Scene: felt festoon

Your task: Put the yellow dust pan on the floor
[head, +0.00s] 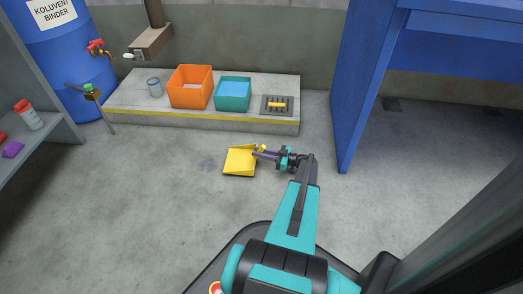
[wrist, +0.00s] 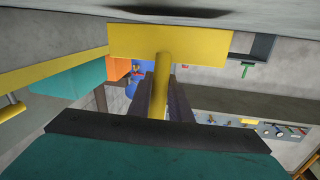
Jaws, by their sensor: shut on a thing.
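The yellow dust pan (head: 240,160) is in the middle of the head view, in front of the low concrete ledge. My gripper (head: 259,153) is shut on its handle, at the pan's right side. In the wrist view the yellow handle (wrist: 161,85) runs between the two dark fingers of my gripper (wrist: 161,90), and the wide pan (wrist: 200,45) lies beyond. The grey floor (head: 180,190) is below the pan in the head view. A dark patch shows near the pan in the wrist view. I cannot tell whether the pan touches the floor.
A blue panel (head: 362,75) stands at right, a shelf (head: 45,135) at left. Floor around the pan is clear.

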